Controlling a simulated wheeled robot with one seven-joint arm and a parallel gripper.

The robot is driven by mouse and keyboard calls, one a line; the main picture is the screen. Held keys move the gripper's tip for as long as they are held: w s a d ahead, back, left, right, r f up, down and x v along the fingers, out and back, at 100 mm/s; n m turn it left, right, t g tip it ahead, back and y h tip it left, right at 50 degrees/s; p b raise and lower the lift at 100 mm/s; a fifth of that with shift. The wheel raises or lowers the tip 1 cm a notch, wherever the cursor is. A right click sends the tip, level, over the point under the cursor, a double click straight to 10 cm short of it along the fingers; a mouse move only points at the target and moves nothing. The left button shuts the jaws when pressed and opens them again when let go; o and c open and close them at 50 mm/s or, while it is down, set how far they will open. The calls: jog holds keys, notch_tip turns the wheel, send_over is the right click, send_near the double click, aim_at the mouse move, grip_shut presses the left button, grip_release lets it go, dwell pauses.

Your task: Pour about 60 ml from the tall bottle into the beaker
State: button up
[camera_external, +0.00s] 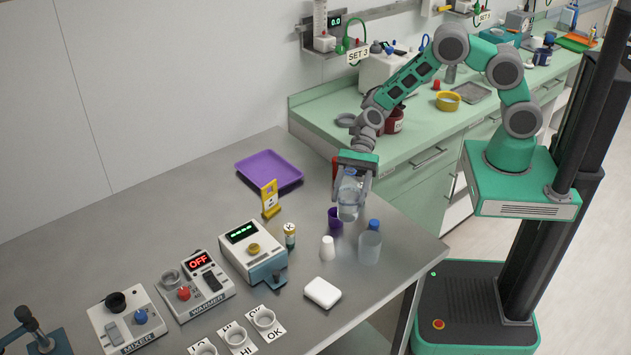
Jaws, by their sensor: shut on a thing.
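My gripper (352,186) is at the far right part of the steel table, pointing down and shut on a clear vessel (348,205). The vessel looks upright, with a bit of blue near its top between the fingers; whether it is the tall bottle or the beaker I cannot tell for sure. A clear bottle with a blue cap (370,245) stands upright on the table just right of and in front of my gripper. No other vessel is clearly a beaker. The liquid level in the held vessel cannot be read.
A purple cup (335,219) stands close by the held vessel, with a white cup (327,248) and a white block (322,292) nearer the front. A small labelled vial (290,235), a yellow stand (270,199) and a purple tray (269,171) are to the left.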

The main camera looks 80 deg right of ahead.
jog(key=shift+s+a+f+n+g, duration=0.3)
jog(key=shift+a+f+g, duration=0.1)
jog(key=shift+a, duration=0.15)
jog(key=shift+r, duration=0.2)
